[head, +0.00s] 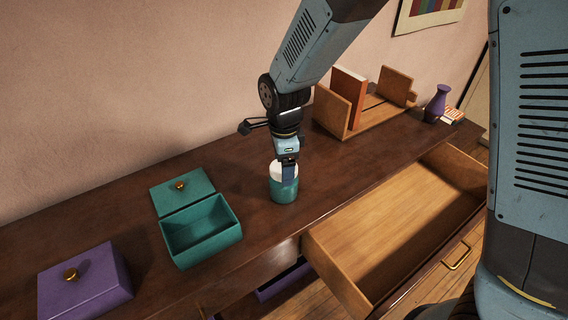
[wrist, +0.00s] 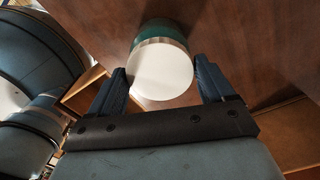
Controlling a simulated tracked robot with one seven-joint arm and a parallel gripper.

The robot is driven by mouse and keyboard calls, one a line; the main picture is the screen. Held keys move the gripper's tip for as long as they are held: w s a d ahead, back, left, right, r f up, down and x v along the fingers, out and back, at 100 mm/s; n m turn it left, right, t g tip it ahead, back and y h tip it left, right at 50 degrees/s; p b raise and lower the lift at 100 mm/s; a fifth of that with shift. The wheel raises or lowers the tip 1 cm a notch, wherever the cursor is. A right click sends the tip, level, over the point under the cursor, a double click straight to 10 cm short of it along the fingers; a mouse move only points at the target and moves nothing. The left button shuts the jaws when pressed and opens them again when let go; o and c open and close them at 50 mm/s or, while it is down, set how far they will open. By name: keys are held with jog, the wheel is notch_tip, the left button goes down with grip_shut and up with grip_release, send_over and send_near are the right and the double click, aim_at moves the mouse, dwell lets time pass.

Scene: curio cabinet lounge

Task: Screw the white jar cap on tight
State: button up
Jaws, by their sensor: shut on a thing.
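The teal jar (head: 283,193) stands upright on the dark wooden cabinet top, near its front edge. The white cap (head: 276,170) sits on the jar's mouth, and its round top faces the camera in the wrist view (wrist: 160,74). My gripper (head: 287,168) points down over the jar, with one finger on each side of the cap. It is shut on the cap. In the head view a finger hides part of the cap and jar. I cannot tell how tightly the cap is seated.
An open teal box (head: 201,238) and a shut purple box (head: 84,282) stand to the left. A wooden book rack (head: 333,112) and a purple vase (head: 437,104) stand behind to the right. An open wooden drawer (head: 395,225) juts out at the front right.

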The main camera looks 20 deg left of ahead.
jog(key=shift+s+d+f, duration=0.1)
jog(key=shift+d+f, duration=0.05)
jog(key=o, duration=1.2)
jog(key=shift+c, duration=0.2)
jog(key=shift+o, duration=0.7)
jog(key=shift+a, duration=0.2)
